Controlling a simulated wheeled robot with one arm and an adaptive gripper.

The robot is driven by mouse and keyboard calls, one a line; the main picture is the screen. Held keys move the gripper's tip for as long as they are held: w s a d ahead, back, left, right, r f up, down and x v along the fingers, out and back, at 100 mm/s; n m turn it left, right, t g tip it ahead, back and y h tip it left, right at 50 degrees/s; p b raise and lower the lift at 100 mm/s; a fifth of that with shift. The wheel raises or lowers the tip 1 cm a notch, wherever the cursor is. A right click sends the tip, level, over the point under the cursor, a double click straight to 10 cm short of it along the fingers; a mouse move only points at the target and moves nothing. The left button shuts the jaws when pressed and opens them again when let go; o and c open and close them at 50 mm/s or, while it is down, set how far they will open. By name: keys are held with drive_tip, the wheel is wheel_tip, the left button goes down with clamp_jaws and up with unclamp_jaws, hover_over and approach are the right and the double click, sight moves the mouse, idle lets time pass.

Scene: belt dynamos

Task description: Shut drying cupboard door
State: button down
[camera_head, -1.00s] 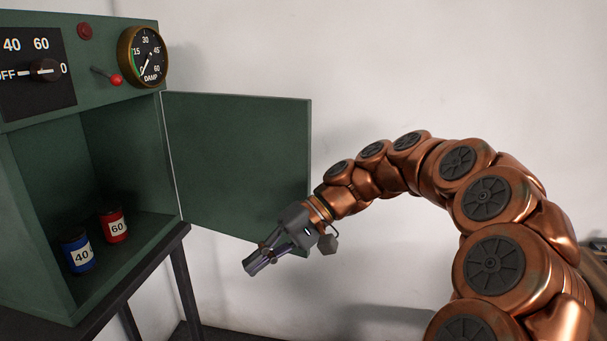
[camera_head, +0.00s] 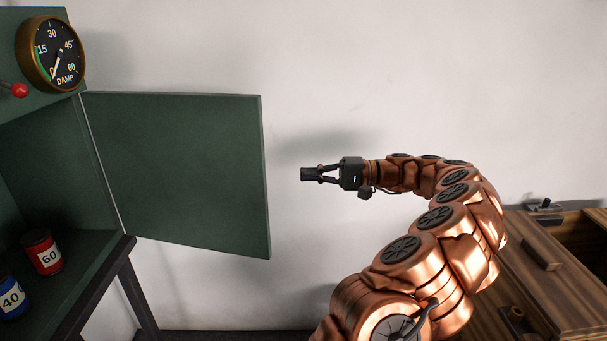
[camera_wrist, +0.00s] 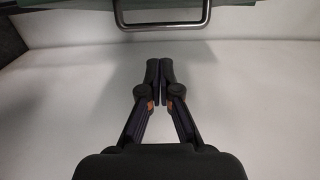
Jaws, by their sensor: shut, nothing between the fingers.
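The green drying cupboard (camera_head: 62,150) is at the left in the head view, its front open. Its door (camera_head: 180,172) is swung wide out to the right, hinged at the cupboard's right side. My gripper (camera_head: 306,174) is to the right of the door's free edge, apart from it, pointing left at about mid-height of the door. In the wrist view my gripper (camera_wrist: 160,82) has its fingers together and empty. A metal bar handle (camera_wrist: 162,25) shows at the top there, on a green surface (camera_wrist: 80,4), beyond the fingertips.
A red canister (camera_head: 42,252) and a blue canister (camera_head: 11,297) stand inside the cupboard. A dial gauge (camera_head: 52,54) and a red-tipped lever (camera_head: 19,90) are above. A pale wall (camera_head: 350,70) is behind. Wooden furniture (camera_head: 535,275) stands at the right.

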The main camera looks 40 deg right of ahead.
drive_tip(key=w+a+p, duration=0.2)
drive_tip(key=w+a, duration=0.1)
drive_tip(key=a, duration=0.7)
idle(0.3)
idle(0.4)
